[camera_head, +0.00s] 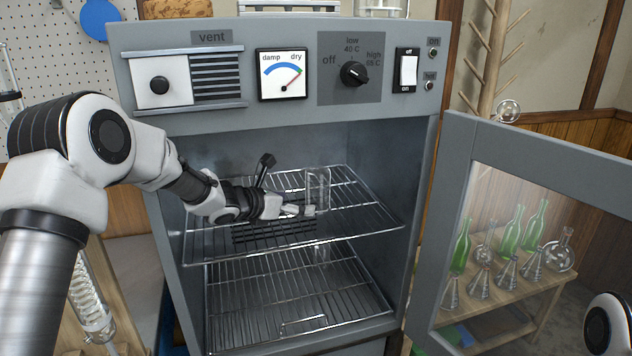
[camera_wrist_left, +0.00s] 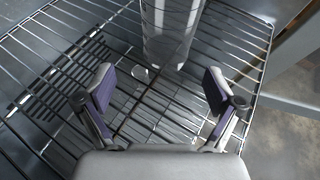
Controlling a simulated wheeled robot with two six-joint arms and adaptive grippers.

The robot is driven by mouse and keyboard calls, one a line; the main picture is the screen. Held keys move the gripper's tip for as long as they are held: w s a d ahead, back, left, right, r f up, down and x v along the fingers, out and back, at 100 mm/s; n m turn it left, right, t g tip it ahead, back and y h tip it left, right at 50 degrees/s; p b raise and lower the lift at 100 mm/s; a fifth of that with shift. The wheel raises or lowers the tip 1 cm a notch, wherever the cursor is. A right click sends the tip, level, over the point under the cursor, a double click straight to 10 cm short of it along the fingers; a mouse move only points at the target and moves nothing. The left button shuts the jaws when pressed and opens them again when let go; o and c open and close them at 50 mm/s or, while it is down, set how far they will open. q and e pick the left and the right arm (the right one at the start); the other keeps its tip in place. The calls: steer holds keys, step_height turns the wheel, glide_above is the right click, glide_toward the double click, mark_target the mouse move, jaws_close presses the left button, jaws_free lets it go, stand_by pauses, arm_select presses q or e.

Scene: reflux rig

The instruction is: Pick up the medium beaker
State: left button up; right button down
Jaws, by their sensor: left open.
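A clear glass beaker (camera_head: 318,186) stands upright on the upper wire rack inside the open cabinet. It also shows in the left wrist view (camera_wrist_left: 172,35), ahead of the fingers. My left gripper (camera_head: 303,210) reaches into the cabinet just above the upper rack, close beside the beaker. In the left wrist view its two purple-padded fingers (camera_wrist_left: 160,92) are wide apart with nothing between them, and the beaker stands beyond the tips. My right gripper is out of view.
The upper wire rack (camera_head: 370,222) and lower rack (camera_head: 245,300) fill the grey cabinet (camera_head: 290,126). Its glass door (camera_head: 458,170) stands open to the right. Behind the door, green bottles and flasks stand on a wooden table (camera_head: 520,300). The upper rack's front right is clear.

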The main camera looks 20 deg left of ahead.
mark_target(309, 200)
arm_select(q)
steer(key=shift+w+d+r+p, duration=0.15)
steer(key=shift+w+d+p, duration=0.2)
steer(key=shift+w+d, duration=0.25)
steer(key=shift+w+d+r+p, duration=0.1)
steer(key=shift+w+d+p, duration=0.25)
steer(key=shift+d, duration=0.3)
steer(key=x, duration=0.4)
steer(key=shift+w+a+f+p, duration=0.1)
steer(key=shift+a+f+p, duration=0.15)
steer(key=shift+a+p, duration=0.1)
steer(key=shift+s+r, duration=0.2)
steer(key=c, duration=1.3)
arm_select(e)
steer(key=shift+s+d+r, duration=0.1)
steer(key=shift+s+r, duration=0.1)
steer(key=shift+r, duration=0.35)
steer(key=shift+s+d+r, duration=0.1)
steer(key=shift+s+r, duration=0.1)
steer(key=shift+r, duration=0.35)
